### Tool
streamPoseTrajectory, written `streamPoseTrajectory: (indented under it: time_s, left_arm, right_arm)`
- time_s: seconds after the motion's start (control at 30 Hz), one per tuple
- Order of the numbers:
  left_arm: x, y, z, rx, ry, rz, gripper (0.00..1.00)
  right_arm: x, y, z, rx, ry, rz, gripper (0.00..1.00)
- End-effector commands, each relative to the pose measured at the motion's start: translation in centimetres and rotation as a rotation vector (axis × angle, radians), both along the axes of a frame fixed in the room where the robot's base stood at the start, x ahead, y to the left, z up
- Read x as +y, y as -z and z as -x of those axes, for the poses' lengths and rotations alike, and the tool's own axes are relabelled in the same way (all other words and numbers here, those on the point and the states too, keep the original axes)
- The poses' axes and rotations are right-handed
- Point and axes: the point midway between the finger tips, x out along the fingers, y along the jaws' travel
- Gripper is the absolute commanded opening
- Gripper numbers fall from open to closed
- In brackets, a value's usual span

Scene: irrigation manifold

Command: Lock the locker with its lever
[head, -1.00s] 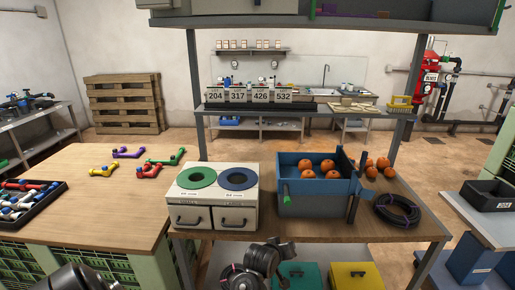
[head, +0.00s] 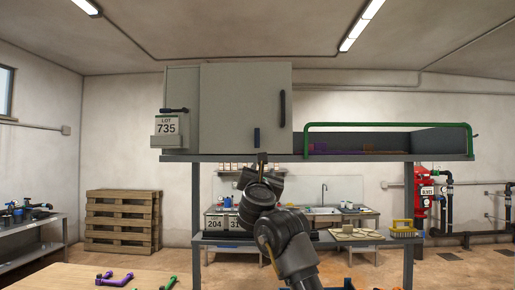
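The grey locker (head: 240,95) stands on the high shelf in the head view. Its door looks shut, with a black upright handle (head: 282,107) near its right edge. My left gripper is out of view.
A holder marked LOT 735 (head: 166,127) hangs at the locker's left side. The high shelf (head: 380,157) has a green rail (head: 390,125) on its right part, with purple and brown items behind. A lower shelf holds lot boxes (head: 222,222) and a yellow basket (head: 403,228).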

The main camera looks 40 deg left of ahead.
Motion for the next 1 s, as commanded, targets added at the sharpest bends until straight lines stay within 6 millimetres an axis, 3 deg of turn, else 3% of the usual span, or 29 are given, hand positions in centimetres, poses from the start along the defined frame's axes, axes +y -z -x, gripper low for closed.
streamPoseTrajectory:
  time_s: [0.03, 0.1, 0.2, 0.47, 0.67, 1.0]
  left_arm:
    - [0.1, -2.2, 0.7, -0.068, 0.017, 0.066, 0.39]
    - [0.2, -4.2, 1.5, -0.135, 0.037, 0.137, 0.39]
    - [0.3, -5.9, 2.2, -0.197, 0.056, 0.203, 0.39]
    - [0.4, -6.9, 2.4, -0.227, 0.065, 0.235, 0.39]
    - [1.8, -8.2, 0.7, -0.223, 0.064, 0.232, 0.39]
    - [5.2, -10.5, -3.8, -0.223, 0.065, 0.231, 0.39]
  right_arm:
    - [0.0, 0.0, 0.0, 0.000, 0.000, 0.000, 0.36]
    - [0.0, 0.0, 0.0, 0.000, 0.000, 0.000, 0.36]
    - [0.0, 0.0, 0.0, 0.000, 0.000, 0.000, 0.36]
    - [0.0, -0.2, 0.0, 0.000, 0.000, 0.000, 0.36]
    - [0.0, -1.8, 0.1, 0.001, 0.001, -0.001, 0.36]
    - [0.2, -5.4, 0.1, 0.002, 0.002, -0.003, 0.36]
